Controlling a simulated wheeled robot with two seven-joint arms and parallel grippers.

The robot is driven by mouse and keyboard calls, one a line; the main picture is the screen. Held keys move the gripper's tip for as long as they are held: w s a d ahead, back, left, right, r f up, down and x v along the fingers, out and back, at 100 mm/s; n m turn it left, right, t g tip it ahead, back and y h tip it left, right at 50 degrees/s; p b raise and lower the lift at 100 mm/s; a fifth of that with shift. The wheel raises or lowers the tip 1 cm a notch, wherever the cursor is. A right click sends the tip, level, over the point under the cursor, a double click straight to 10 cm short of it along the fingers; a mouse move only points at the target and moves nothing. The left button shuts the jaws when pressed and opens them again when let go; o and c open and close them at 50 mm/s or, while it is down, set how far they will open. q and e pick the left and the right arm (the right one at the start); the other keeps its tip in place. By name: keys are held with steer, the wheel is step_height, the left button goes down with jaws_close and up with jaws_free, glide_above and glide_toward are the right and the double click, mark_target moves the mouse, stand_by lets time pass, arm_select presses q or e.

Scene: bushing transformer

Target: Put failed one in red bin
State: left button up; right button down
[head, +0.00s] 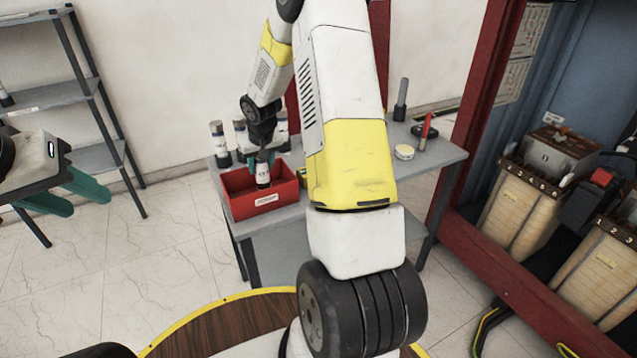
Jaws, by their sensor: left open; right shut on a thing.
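A red bin (236,207) with a white label sits at the left front corner of the grey table. My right gripper (262,160) is over the bin, shut on a dark bushing with a pale label band (263,176). The bushing hangs upright within the outline of the bin opening; I cannot tell if its lower end touches the bin floor. My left gripper (77,192), with green fingers, is open and empty at the far left, away from the table.
Similar bushings (218,143) stand behind the bin, partly hidden by my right arm. Another grey cylinder (401,100), a round white item (404,152) and a red-handled tool (425,131) are at the table's right. A grey shelf (62,95) stands left; a red frame (497,235) stands right.

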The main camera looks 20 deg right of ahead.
steer(key=c, duration=0.7)
jaws_free()
steer(key=v, duration=0.8)
